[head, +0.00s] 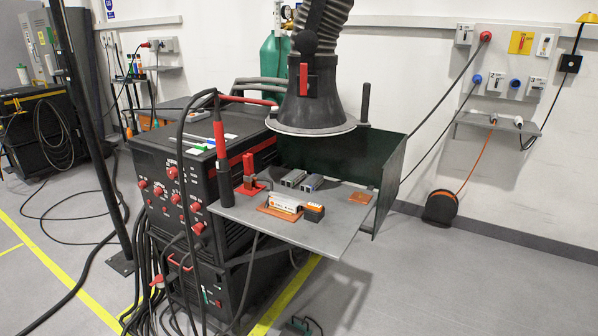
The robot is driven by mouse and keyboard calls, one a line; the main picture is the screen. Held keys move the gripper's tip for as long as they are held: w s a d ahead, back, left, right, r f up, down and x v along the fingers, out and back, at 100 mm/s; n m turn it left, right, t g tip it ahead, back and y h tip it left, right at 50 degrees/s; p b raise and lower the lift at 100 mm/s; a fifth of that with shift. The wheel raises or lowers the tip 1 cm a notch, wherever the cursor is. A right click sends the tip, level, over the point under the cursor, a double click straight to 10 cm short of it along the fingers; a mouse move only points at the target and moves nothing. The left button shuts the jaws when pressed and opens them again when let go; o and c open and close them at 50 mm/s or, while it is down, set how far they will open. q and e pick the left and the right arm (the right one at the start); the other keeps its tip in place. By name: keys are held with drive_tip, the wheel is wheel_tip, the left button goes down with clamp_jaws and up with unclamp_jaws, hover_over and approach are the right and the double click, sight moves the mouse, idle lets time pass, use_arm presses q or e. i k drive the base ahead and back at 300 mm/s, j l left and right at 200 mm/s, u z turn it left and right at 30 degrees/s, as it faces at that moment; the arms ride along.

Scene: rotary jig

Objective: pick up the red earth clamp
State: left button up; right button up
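A red clamp-like piece (249,174) stands at the left part of the grey table top, upright on a flat red foot, with a small grey part beside it. It looks like the red earth clamp, but it is too small to be certain. A black and red torch-like handle (222,160) hangs upright just left of it, at the table's edge, with a black cable looping from its top. Neither of my grippers is in view.
The grey table top (325,232) also carries two grey metal blocks (303,181), a white and orange labelled item (285,204) and an orange plate (361,198). A fume hood (311,112) hangs low over its back. A dark screen (393,180) closes the right side. Cables trail on the left floor.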

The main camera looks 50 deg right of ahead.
sight(249, 178)
drive_tip(key=z, duration=1.15)
